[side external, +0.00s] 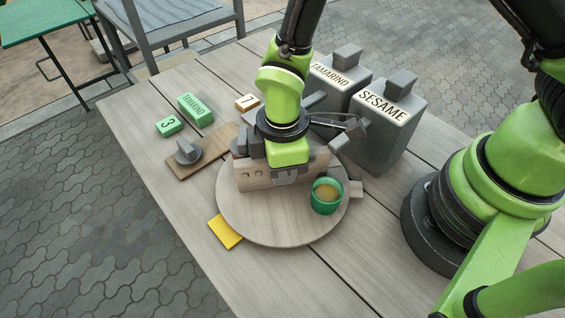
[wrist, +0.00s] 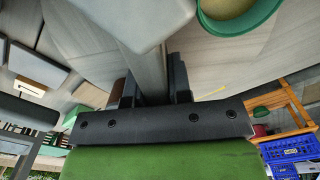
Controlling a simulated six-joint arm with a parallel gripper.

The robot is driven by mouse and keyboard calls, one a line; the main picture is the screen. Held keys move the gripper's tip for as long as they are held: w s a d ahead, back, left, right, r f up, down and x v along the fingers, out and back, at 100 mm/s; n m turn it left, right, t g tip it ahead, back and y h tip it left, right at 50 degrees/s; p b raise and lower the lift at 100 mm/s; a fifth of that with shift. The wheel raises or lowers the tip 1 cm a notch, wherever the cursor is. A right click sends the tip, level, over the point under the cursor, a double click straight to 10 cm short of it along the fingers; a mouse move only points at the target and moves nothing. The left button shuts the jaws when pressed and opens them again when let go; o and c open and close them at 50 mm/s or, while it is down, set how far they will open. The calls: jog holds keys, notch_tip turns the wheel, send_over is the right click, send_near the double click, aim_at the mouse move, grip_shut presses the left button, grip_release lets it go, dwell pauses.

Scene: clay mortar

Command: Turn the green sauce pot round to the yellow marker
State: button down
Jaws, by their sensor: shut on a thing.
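The green sauce pot (side external: 327,203), with brownish sauce inside, stands upright on the right front of a round wooden turntable (side external: 270,228). Its rim also shows at the top of the wrist view (wrist: 245,22). The yellow marker (side external: 224,232) lies at the turntable's front left edge, away from the pot. My gripper (side external: 285,177) is low over the turntable, behind and left of the pot. In the wrist view its jaws (wrist: 155,88) are shut on a grey-brown upright piece (wrist: 150,65). Where that piece joins the turntable is hidden.
A wooden block with holes (side external: 255,178) is beside my gripper. Grey canisters labelled TAMARIND (side external: 335,78) and SESAME (side external: 385,120) stand behind. A board with a grey knob (side external: 187,152) and green tags (side external: 195,108) lie to the left. The table's front left is clear.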

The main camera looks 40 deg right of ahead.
jog(key=shift+m, duration=5.4)
jog(key=shift+s+m, duration=0.1)
jog(key=shift+m, duration=5.2)
jog(key=c, duration=1)
grip_release()
jog(key=shift+c, duration=0.2)
jog(key=shift+r, duration=0.15)
